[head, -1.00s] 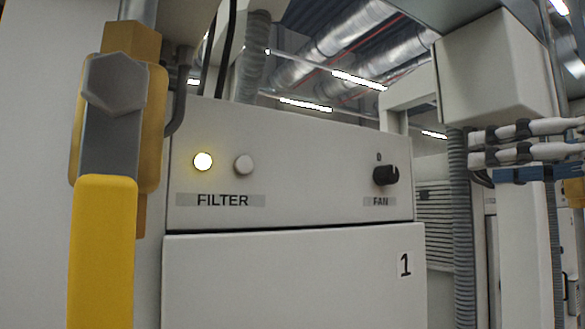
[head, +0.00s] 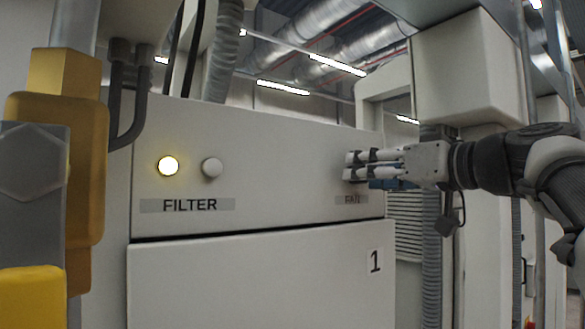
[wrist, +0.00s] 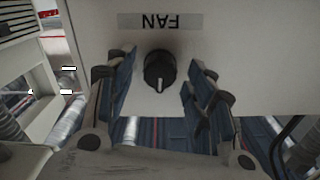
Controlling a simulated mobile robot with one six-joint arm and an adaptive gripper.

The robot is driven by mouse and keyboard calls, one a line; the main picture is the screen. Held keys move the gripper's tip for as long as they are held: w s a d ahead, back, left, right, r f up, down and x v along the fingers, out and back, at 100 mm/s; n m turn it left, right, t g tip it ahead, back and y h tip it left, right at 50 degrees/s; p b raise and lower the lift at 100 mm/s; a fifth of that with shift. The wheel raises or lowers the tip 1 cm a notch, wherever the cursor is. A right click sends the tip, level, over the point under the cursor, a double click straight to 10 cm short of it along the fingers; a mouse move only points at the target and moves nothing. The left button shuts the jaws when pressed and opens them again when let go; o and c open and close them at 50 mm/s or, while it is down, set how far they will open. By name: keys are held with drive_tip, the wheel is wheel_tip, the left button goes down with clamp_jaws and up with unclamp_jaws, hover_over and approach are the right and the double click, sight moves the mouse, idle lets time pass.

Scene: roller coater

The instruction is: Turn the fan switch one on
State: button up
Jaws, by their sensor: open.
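The fan switch is a black rotary knob (wrist: 159,70) with a light pointer line. In the wrist view it stands on the white panel, near the FAN label (wrist: 160,21), which appears upside down. My gripper (wrist: 160,84) is open, with one blue-padded finger on each side of the knob and a gap to it on both sides. In the head view my gripper (head: 352,166) is at the right end of the panel, just above the FAN label (head: 351,200), and hides the knob. I cannot tell how far the fingertips reach past the knob.
A grey box (head: 462,70) hangs above my arm.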

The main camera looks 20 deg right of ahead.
drive_tip(key=shift+c, duration=0.4)
drive_tip(key=c, duration=1)
drive_tip(key=shift+m, duration=0.4)
drive_tip(key=m+p, duration=0.3)
drive_tip(key=m, duration=1.3)
drive_tip(key=shift+w+m+p, duration=0.1)
drive_tip(key=shift+m+p, duration=0.3)
drive_tip(key=shift+f+m, duration=0.1)
drive_tip(key=shift+m, duration=0.2)
